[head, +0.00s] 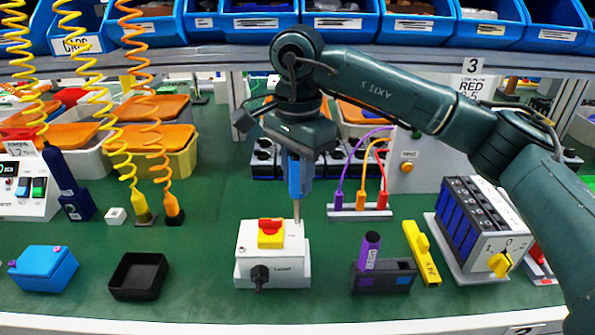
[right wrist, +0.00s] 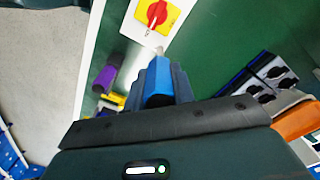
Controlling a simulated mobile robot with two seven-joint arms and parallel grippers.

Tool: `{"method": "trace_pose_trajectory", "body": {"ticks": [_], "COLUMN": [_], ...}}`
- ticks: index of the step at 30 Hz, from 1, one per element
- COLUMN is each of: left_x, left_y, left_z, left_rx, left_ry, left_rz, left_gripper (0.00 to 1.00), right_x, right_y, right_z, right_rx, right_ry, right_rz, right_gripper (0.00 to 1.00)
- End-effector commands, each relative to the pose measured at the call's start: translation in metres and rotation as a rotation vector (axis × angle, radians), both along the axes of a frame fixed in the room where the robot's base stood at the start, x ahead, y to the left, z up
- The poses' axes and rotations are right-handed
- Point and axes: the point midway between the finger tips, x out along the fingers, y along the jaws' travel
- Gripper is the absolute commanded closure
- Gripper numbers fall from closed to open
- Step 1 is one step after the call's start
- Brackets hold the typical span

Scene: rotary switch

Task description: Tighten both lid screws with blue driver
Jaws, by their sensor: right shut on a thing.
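The white switch box (head: 285,268) stands on the green bench with a red knob on a yellow plate (head: 270,240) on its lid and a black knob on its front. My right gripper (head: 300,158) is above the box's back right and shut on the blue driver (head: 300,180), which points down. Its shaft ends at or just above the lid's back right corner; I cannot tell if it touches a screw. The right wrist view shows the blue driver (right wrist: 158,85) between the fingers and the red knob (right wrist: 157,13) beyond. The lid screws are too small to make out. My left gripper is out of view.
A black open tray (head: 138,277) and a blue box (head: 43,268) lie left of the switch box. A dark holder with a purple piece (head: 383,275), a yellow tool (head: 421,252) and a rotary switch unit (head: 478,230) stand right. Coiled hoses hang at left.

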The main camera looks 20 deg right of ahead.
Motion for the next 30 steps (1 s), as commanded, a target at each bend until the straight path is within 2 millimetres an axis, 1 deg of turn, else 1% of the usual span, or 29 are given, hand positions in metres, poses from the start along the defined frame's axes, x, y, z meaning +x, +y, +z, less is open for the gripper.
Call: {"method": "trace_pose_trajectory", "body": {"ticks": [4, 6, 9, 30], "left_x": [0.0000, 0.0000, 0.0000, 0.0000], "left_y": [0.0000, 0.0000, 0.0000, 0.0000], "left_z": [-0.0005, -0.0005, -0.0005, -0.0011], "left_rx": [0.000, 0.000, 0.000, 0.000], "left_ry": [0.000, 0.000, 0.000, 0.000], "left_rz": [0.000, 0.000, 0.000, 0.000], "left_gripper": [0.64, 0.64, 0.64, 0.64], "right_x": [0.0000, 0.0000, 0.0000, -0.0001], "right_y": [0.0001, 0.0001, 0.0001, 0.0002], "right_z": [-0.0004, -0.0004, -0.0004, -0.0011], "right_rx": [0.000, 0.000, 0.000, 0.000], "right_ry": [0.001, 0.001, 0.001, 0.001], "right_rz": [-0.226, -0.308, -0.374, -0.385], "right_gripper": [1.00, 1.00, 1.00, 1.00]}}
